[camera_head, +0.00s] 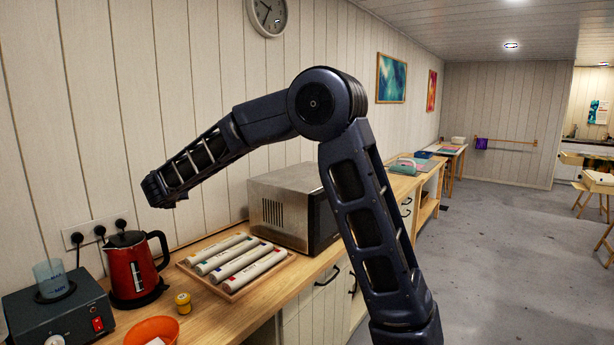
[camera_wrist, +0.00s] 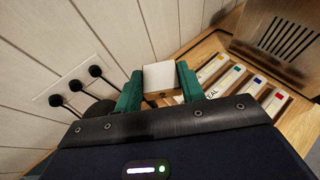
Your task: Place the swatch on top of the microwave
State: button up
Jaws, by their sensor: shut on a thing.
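My gripper (camera_wrist: 160,70) shows in the wrist view, its two green fingers shut on a small pale, flat-faced block (camera_wrist: 160,78), which looks like the swatch. The swatch is held in the air, touching both fingers, near the wall. The microwave (camera_head: 281,203) is a steel box with side vents on the wooden counter in the head view, partly behind my arm. Its vented side also shows at the upper right of the wrist view (camera_wrist: 290,22). In the head view my forearm reaches left, short of the microwave, and the fingers and swatch cannot be made out there.
A tray of several white tubes (camera_head: 232,262) lies left of the microwave. Plugs (camera_head: 99,229) stick out of the wall. The microwave's visible top looks clear.

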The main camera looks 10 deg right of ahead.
jog(key=w+d+r+m+h, duration=0.2)
jog(key=w+d+r, duration=0.2)
jog(key=w+d, duration=0.7)
notch_tip(320, 180, up, 12)
jog(key=m+h, duration=0.5)
jog(key=h, duration=0.1)
send_over(306, 183)
jog(key=shift+g, duration=0.3)
notch_tip(306, 183, down, 19)
jog(key=shift+f, duration=0.2)
jog(key=shift+f, duration=0.1)
jog(key=o, duration=0.9)
jog(key=shift+o, duration=0.2)
